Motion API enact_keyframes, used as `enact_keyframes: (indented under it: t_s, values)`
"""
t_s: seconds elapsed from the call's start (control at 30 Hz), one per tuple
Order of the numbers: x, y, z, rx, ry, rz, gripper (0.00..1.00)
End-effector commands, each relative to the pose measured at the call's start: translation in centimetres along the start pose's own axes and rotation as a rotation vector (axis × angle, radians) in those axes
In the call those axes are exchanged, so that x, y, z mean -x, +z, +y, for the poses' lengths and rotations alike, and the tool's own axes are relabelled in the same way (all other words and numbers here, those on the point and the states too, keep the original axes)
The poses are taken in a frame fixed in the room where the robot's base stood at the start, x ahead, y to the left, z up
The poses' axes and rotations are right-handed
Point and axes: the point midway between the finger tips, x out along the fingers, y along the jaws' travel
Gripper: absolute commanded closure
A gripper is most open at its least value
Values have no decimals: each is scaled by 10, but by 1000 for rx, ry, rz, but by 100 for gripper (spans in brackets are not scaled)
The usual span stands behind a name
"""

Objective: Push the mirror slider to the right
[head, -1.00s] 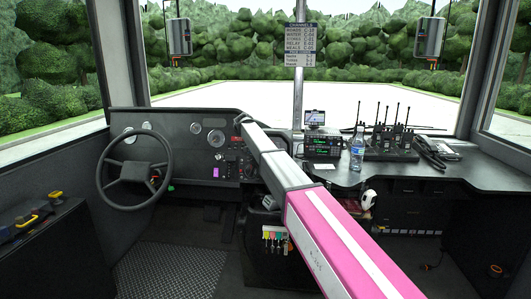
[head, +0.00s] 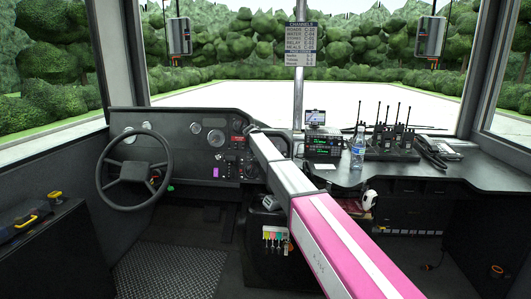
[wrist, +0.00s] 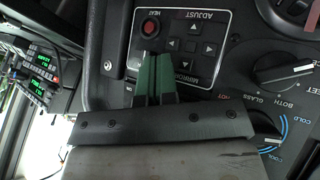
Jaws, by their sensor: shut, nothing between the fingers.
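The fingertips lie over the panel's lower left part, just below the red button. I cannot tell whether they touch it. The mirror slider cannot be made out; the fingers may hide it. In the head view, my arm hides the fingertips at the dashboard (head: 180,128).
Two rotary knobs (wrist: 285,70) stand right of the panel in the wrist view. A steering wheel (head: 135,172) is left of my arm. A water bottle (head: 358,149), radios (head: 385,146) and a lit display unit (head: 323,146) stand on the counter to its right.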

Motion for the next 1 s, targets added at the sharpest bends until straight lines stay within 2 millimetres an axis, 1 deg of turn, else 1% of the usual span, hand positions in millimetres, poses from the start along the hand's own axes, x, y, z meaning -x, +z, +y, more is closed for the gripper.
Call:
enact_keyframes:
  t_s: [0.3, 0.37, 0.53, 0.87, 1.0]
  values:
    - [-2, 0, 1, 0, 0, 0, 100]
    - [-4, 0, 6, -1, 0, -1, 100]
    - [-13, 1, 24, 0, 0, -1, 100]
    - [-13, 0, 23, 0, 0, -1, 100]
    - [-9, -1, 25, 0, 0, -1, 100]
